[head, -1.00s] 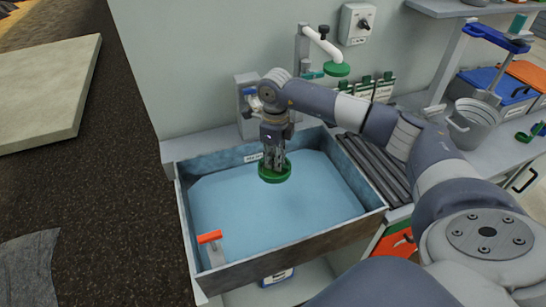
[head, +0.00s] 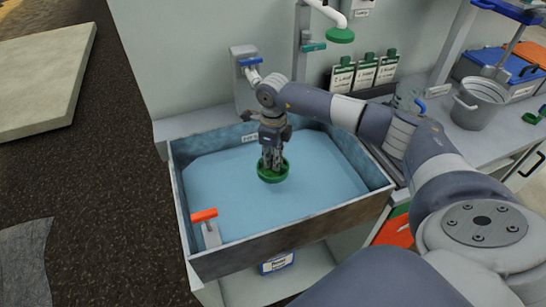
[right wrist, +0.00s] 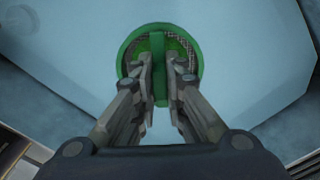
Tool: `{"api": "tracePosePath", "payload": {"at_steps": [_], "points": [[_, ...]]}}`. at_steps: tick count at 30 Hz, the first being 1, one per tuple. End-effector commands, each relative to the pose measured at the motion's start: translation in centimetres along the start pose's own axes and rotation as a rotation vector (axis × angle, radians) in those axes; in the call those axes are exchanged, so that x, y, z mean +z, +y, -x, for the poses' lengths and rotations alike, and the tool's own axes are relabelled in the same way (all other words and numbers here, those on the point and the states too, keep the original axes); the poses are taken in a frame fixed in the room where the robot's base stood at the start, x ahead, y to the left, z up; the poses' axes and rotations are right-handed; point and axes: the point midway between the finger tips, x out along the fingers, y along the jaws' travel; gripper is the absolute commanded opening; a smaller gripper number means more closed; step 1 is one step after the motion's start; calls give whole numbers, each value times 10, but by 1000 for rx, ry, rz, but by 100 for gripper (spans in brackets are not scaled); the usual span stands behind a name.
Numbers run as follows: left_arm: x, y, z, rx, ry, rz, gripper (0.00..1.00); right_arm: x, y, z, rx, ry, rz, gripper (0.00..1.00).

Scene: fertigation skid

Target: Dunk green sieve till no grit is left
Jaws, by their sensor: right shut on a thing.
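The green sieve (head: 273,174) is a small round cup with a green rim and a grey mesh inside. My right gripper (head: 272,156) points straight down and is shut on the sieve's green crossbar. The right wrist view shows the sieve (right wrist: 128,52) below the two fingers (right wrist: 160,72), which pinch the bar from both sides. The sieve is over or at the water of the sink basin (head: 290,236); I cannot tell how deep it sits. The fingers partly hide the mesh, and I cannot make out grit. My left gripper is not in view.
An orange-handled lever (head: 205,216) stands at the basin's front left corner. A white spout with a green head (head: 340,35) hangs behind the basin. A grey bucket (head: 478,102) is on the right counter.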

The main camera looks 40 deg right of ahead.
Motion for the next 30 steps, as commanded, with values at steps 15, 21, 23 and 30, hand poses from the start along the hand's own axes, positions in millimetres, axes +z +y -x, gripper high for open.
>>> {"api": "tracePosePath", "payload": {"at_steps": [15,21,23,30], "points": [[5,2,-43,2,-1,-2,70,0,0,-57,0,0,1,0],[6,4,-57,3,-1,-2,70,0,0,-75,0,0,0,0],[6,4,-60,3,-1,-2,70,0,0,-80,-1,-1,0,0],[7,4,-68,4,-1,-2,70,0,0,-91,-1,-1,1,0]]}}
